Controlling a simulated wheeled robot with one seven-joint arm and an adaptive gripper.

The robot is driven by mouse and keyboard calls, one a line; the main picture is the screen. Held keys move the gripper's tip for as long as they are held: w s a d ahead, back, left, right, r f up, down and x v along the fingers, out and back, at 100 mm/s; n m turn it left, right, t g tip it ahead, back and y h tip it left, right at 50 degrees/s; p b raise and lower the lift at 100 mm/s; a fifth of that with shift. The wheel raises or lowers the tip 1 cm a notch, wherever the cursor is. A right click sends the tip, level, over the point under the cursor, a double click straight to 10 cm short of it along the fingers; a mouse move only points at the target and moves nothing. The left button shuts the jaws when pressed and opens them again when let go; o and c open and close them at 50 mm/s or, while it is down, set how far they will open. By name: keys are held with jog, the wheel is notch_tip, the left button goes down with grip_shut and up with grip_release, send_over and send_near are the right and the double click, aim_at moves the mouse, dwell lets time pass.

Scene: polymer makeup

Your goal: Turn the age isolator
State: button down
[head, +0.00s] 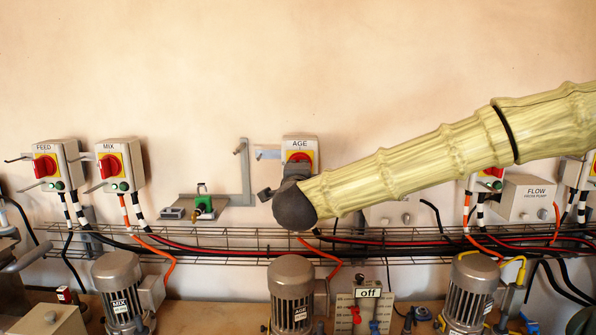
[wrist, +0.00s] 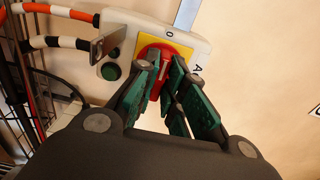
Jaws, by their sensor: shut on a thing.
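The AGE isolator (head: 299,142) is a pale box on the wall with a yellow plate and a red rotary handle, partly hidden by my arm in the head view. In the wrist view its red handle (wrist: 154,52) sits on the yellow plate (wrist: 182,47), near the "0" mark. My gripper (wrist: 165,70) has its green-padded fingers closed around the red handle. In the head view my dark wrist covers the gripper's fingers and the lower part of the isolator.
The FEED isolator (head: 45,167) and MIX isolator (head: 112,165) are at the left. A metal bracket (wrist: 110,40) and green button (wrist: 110,71) sit close beside the handle. A wire cable tray (head: 230,240) runs below, above several motors.

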jog(key=c, duration=1.5)
grip_release()
jog(key=s, duration=1.2)
